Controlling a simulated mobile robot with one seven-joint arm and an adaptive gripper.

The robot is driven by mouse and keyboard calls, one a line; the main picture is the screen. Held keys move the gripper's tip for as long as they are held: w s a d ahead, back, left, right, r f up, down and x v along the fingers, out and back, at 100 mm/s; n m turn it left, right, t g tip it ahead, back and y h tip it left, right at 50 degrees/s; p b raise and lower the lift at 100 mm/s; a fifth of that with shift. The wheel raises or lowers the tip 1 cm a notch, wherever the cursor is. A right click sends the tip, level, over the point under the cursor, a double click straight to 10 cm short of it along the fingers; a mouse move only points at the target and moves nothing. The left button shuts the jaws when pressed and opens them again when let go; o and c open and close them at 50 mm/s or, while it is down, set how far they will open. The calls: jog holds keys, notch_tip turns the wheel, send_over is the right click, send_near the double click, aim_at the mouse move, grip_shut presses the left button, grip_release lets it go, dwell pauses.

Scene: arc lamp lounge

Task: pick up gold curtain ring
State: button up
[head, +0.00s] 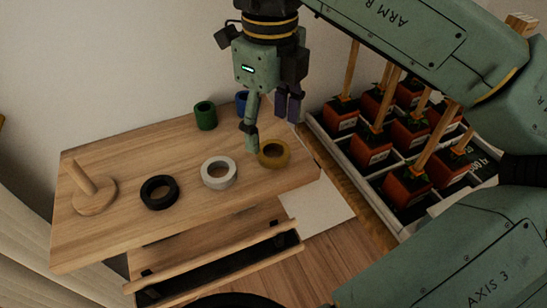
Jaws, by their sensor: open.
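The gold curtain ring (274,154) lies flat on the wooden table (120,232), near its right edge. My gripper (269,136) points down from above, with one finger beside the ring's upper left side and the other finger higher, behind and to the right. The gripper is open and holds nothing. From this view I cannot tell whether a finger touches the ring.
A white ring (219,173) and a black ring (159,192) lie left of the gold ring. A wooden peg stand (94,194) is at far left. Green (205,116) and blue (242,102) rings stand behind. A crate (398,222) of potted plants is right.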

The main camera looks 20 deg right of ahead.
aim_at(271, 156)
notch_tip(271, 156, down, 5)
jog(key=shift+r+b, duration=0.2)
jog(key=shift+b, duration=1.05)
jog(key=shift+r, duration=0.1)
jog(key=c, duration=0.9)
